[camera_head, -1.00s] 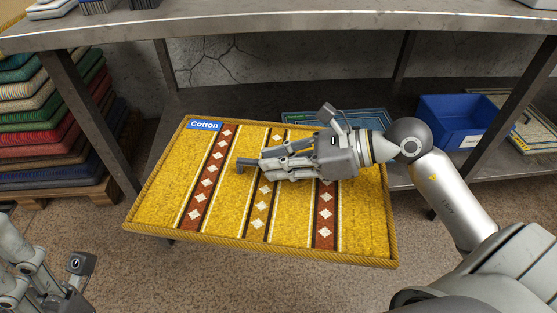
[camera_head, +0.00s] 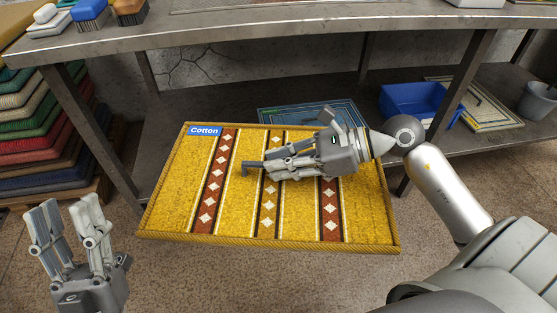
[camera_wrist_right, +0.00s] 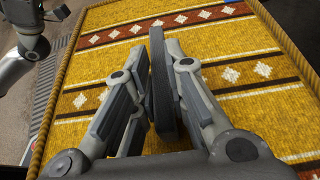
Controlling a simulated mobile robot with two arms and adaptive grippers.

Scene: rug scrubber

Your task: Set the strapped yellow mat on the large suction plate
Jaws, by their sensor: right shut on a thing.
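The yellow mat (camera_head: 302,222), with brown diamond stripes, a rope edge and a blue "Cotton" label, hangs roughly level in front of the workbench. My right gripper (camera_head: 264,169) lies over its middle, shut on the dark strap (camera_head: 249,164). In the right wrist view the strap (camera_wrist_right: 164,85) stands between the fingers above the mat (camera_wrist_right: 75,70). My left gripper (camera_head: 68,208) is open and empty at the lower left, apart from the mat, fingers pointing up. I cannot make out the large suction plate in these views.
A metal workbench (camera_head: 300,28) spans the back, with brushes (camera_head: 90,12) on top. Its lower shelf holds a blue bin (camera_head: 415,102) and a blue patterned mat (camera_head: 310,114). Stacked rugs (camera_head: 45,140) stand at left. The floor (camera_head: 300,285) in front is clear.

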